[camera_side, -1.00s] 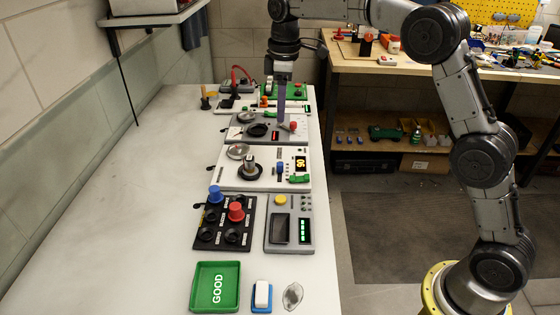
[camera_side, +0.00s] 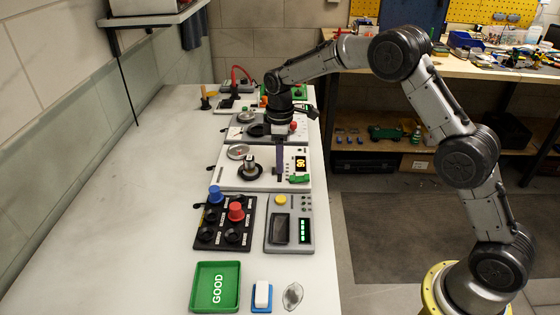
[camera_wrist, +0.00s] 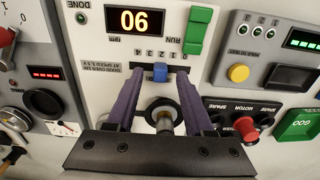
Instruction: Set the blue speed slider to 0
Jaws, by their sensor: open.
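The blue speed slider (camera_wrist: 160,72) shows in the wrist view, in a dark slot on the white speed panel (camera_side: 228,177). My gripper (camera_wrist: 159,84) is open, with one purple finger on each side of the slider and a gap to each. In the side view my gripper (camera_side: 279,172) points down over the panel, and its fingers hide the slider. The orange rpm display (camera_wrist: 134,21) appears upside down and reads 90.
A green RUN switch (camera_wrist: 197,31) stands close to the slot. A round black dial with a metal knob (camera_side: 250,167) is on the same panel. A panel with a yellow button (camera_side: 281,200) and a black panel with a red knob (camera_side: 236,211) lie nearer the camera. The left bench is clear.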

